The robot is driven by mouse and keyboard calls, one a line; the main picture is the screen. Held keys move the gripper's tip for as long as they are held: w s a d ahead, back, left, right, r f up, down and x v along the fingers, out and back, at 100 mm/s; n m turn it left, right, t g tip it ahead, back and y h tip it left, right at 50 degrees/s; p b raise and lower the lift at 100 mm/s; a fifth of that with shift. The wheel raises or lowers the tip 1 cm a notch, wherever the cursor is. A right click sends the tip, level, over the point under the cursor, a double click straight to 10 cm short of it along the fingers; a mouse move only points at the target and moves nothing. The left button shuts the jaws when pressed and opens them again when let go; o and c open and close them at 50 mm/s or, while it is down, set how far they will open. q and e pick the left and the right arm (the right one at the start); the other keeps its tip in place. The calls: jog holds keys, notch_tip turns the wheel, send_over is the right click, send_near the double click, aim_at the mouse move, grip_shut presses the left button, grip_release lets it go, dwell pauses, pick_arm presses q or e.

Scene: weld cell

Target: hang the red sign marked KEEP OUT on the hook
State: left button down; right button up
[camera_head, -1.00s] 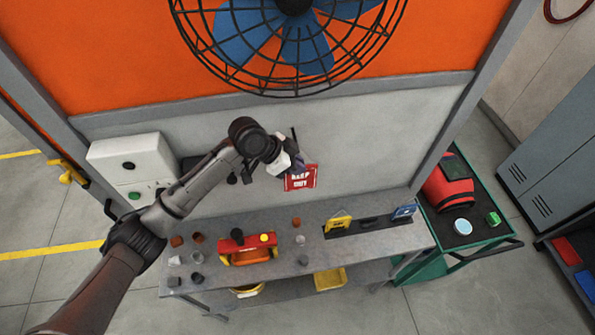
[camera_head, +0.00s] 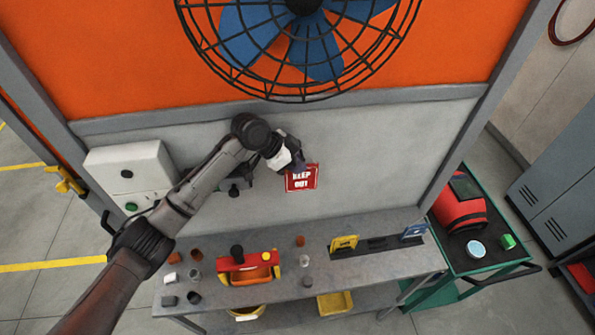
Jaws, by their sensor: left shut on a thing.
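The red KEEP OUT sign (camera_head: 303,179) hangs in front of the pale wall panel, above the bench, with its lettering facing me. My left gripper (camera_head: 298,165) is shut on the sign at its top left edge and holds it clear of the bench. The gripper and wrist cover part of the wall behind. I cannot make out the hook clearly; a small dark fitting (camera_head: 236,188) shows by the wall below my left forearm, too small to identify. My right gripper is not in view.
The grey bench (camera_head: 375,267) holds a rack with a yellow sign (camera_head: 344,243) and a blue sign (camera_head: 414,232), a red toolbox (camera_head: 248,266) and several small cups. A caged fan (camera_head: 300,45) is above. A green cart (camera_head: 480,262) stands right, a white control box (camera_head: 128,170) left.

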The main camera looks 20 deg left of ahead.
pick_arm(q)
jog(key=shift+w+a+f, duration=0.1)
jog(key=shift+w+f, duration=0.2)
jog(key=shift+f, duration=0.2)
jog(key=shift+w+a+f, duration=0.1)
jog(key=shift+w+f, duration=0.15)
jog(key=shift+f, duration=0.25)
jog(key=shift+b, duration=0.3)
jog(key=c, duration=1.1)
grip_release()
jog(key=s+a+r+b, duration=0.1)
jog(key=s+a, duration=0.1)
jog(key=a, duration=0.2)
jog(key=s+a+r+b, duration=0.1)
jog(key=s+a+b, duration=0.1)
jog(key=a, duration=0.2)
jog(key=s+a+r+b, duration=0.1)
jog(key=s+a, duration=0.2)
jog(key=shift+a+r, duration=0.25)
jog(key=shift+a, duration=0.15)
jog(key=shift+s+a+r+b, duration=0.1)
jog(key=shift+s+a+b, duration=0.3)
jog(key=shift+a, duration=0.2)
